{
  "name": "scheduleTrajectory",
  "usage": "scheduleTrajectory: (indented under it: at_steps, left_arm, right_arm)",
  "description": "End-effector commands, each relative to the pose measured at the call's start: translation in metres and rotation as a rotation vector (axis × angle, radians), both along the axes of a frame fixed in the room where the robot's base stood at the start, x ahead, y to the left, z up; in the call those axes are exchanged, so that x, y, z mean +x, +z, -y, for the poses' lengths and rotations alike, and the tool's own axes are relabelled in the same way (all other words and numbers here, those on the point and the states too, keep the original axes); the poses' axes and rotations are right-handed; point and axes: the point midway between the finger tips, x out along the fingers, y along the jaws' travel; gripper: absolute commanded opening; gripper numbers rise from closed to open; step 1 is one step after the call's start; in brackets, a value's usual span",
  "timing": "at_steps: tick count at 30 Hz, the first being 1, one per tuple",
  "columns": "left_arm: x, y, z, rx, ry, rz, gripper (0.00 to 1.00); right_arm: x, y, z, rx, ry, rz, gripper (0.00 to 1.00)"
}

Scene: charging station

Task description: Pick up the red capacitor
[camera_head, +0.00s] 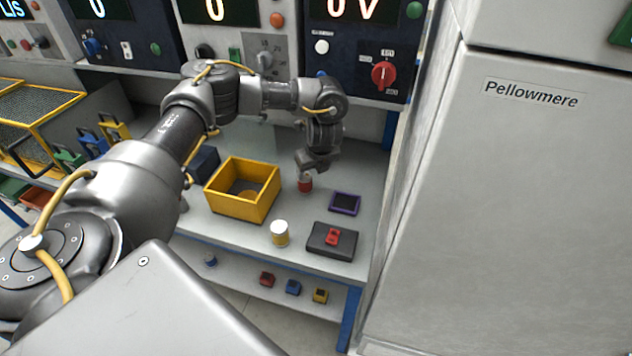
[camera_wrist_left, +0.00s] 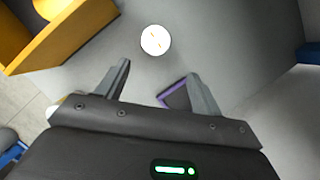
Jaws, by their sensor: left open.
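The red capacitor (camera_head: 305,184) is a small upright cylinder on the grey bench, between the yellow box and the purple-rimmed tray. In the left wrist view a round pale top with two small terminals (camera_wrist_left: 155,40) appears to be the same capacitor, its red side not visible. My left gripper (camera_head: 314,163) hangs just above it in the head view, partly covering its top. In the left wrist view its two fingers (camera_wrist_left: 158,72) are spread apart with nothing between them, and the round top lies just beyond the tips.
The yellow box (camera_head: 242,205) stands left of the capacitor. The purple-rimmed tray (camera_head: 345,203) is to its right. A white-topped yellow cylinder (camera_head: 279,233) and a dark block (camera_head: 320,241) with a red part sit nearer the front edge. A tall grey cabinet (camera_head: 500,200) bounds the right.

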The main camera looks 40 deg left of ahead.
Motion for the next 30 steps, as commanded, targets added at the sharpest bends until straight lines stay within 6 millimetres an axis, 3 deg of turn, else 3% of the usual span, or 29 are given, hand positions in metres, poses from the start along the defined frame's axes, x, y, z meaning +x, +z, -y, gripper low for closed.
scheduleTrajectory:
  at_steps: [3,8,15,26,30]
  left_arm:
    - [-0.001,0.006,-0.019,0.027,0.035,-0.010,0.67]
    - [-0.002,0.005,-0.023,0.032,0.042,-0.016,0.67]
    - [0.004,-0.031,-0.034,0.029,0.042,-0.016,0.67]
    - [0.007,-0.047,-0.041,0.031,0.039,-0.014,0.67]
    - [0.006,-0.068,-0.044,0.029,0.043,-0.017,0.67]
  right_arm:
    - [0.003,-0.007,0.000,0.000,0.000,0.003,0.20]
    - [-0.002,-0.008,0.000,0.000,-0.001,-0.002,0.20]
    - [-0.022,-0.023,0.000,-0.001,-0.001,-0.030,0.20]
    - [-0.003,-0.029,-0.006,0.007,-0.002,-0.003,0.20]
    - [-0.005,-0.038,-0.005,0.006,-0.002,-0.005,0.20]
